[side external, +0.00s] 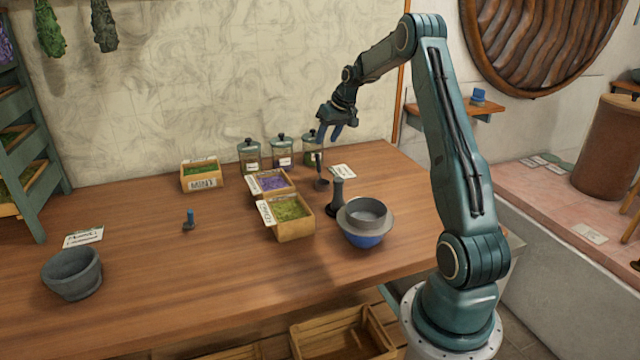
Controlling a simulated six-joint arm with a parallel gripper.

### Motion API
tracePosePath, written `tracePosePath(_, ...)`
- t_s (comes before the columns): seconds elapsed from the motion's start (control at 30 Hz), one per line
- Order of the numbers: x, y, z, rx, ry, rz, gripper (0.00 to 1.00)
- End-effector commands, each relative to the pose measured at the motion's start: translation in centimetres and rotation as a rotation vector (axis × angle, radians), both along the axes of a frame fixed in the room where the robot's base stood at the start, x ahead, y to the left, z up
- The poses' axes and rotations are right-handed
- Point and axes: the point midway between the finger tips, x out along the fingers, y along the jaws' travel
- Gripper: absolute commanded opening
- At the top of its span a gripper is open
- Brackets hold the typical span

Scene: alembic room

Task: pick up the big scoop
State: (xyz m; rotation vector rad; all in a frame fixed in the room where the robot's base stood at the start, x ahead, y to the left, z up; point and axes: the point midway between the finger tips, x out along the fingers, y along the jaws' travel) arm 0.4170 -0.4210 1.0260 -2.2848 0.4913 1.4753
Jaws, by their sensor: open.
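A dark scoop (321,178) with an upright handle stands on the wooden table, in front of the right-hand glass jar; it looks like the big scoop. A smaller scoop (189,222) with a blue handle stands alone on the left-middle of the table. My gripper (329,136) is open and empty. Its fingers point down, above the top of the dark scoop's handle in the picture. I cannot tell the exact gap or whether they line up in depth.
Glass jars (250,157), a green herb box (292,222) and a purple one (270,184) stand nearby. A dark pestle-like tool (338,198) and a blue bowl (362,240) with a grey sieve (366,213) are to the right. A stone mortar (72,274) stands far left.

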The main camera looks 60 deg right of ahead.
Motion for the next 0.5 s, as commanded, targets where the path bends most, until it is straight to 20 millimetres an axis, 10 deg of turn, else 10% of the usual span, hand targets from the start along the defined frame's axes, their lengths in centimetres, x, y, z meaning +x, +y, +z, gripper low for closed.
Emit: tracePosePath(0.5,0.1,-1.3,-1.9,0.005,-0.002,-0.012,0.41)
